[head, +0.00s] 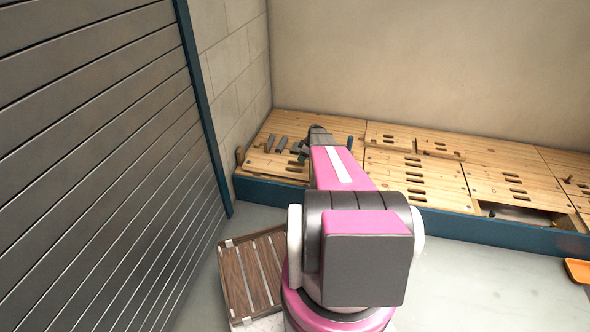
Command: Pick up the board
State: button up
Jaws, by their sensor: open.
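Several light wooden boards with dark slots lie side by side on the low platform along the back wall. They include the left board (345,127), a middle board (393,135) and a right board (500,180). The picture does not show which one is the task's board. My gripper (300,150) is small in view over the left end of the platform, beyond my pink and grey arm. Its jaws are open. Small grey pieces (282,144) show beside it on the left board. My arm hides part of the boards, and I cannot tell whether the gripper touches anything.
A dark slatted wooden pallet or crate (238,283) is on the floor beside my arm. A grey slatted wall (90,150) closes the left side. The platform has a blue front edge (480,232) and a gap (515,213) at right. An orange object (578,270) is at far right.

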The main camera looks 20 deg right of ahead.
aim_at(295, 167)
jog(key=x, duration=0.4)
jog(key=shift+w+f, duration=0.1)
jog(key=shift+f, duration=0.05)
jog(key=x, duration=0.4)
jog(key=shift+w+a+f, duration=0.15)
jog(key=shift+w+f, duration=0.05)
jog(key=shift+w, duration=0.1)
jog(key=shift+a+f, duration=0.15)
jog(key=shift+f, duration=0.15)
jog(key=shift+f, duration=0.2)
grip_shut()
